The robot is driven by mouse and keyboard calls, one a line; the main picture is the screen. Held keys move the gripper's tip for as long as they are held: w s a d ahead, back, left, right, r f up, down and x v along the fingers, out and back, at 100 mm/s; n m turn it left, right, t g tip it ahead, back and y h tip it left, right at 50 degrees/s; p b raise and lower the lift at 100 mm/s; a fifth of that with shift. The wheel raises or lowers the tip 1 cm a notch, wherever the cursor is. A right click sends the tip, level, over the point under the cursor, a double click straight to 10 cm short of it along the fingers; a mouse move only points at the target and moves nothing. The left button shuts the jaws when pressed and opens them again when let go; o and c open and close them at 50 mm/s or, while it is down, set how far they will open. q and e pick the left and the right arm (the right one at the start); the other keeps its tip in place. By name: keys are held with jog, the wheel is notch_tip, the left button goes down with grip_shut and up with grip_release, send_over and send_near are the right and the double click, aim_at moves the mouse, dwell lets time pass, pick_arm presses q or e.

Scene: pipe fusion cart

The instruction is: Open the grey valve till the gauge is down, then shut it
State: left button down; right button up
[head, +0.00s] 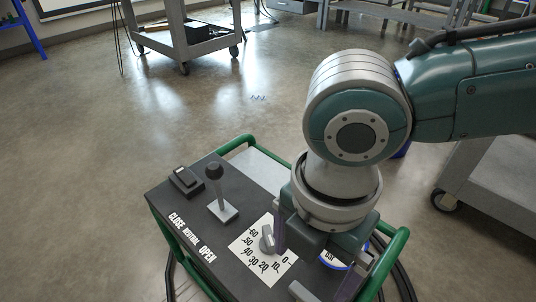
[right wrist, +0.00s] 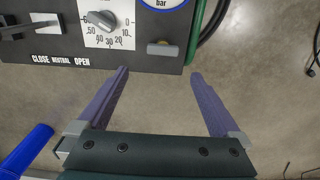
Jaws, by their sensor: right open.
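A grey valve handle (right wrist: 163,48) lies near the front edge of the dark cart panel, below the gauge (right wrist: 160,3). It shows partly in the head view (head: 302,291). The gauge face is mostly cut off in the right wrist view and mostly hidden behind my arm in the head view (head: 330,262); I cannot read its needle. My right gripper (right wrist: 158,73) is open and empty, its purple fingers spread short of the panel edge with the handle ahead, between their lines. In the head view the right gripper (head: 318,252) hangs over the panel's right part. My left gripper is not in view.
Beside the valve is a white dial with a grey knob (head: 268,238). Further left stand a black-knobbed lever (head: 215,185) and a black switch box (head: 186,181). Green rails (head: 392,252) edge the cart. Open floor surrounds it; a grey table (head: 490,170) stands at right.

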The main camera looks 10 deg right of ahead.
aim_at(307, 295)
jog(key=f+b, duration=0.2)
jog(key=f, duration=0.1)
jog(key=f+b, duration=0.1)
jog(key=f, duration=0.2)
jog(key=f+b, duration=0.2)
jog(key=f, duration=0.2)
jog(key=shift+d+b, duration=0.3)
jog(key=shift+d, duration=0.05)
jog(key=shift+c, duration=0.2)
jog(key=shift+c, duration=1.4)
jog(key=c, duration=1)
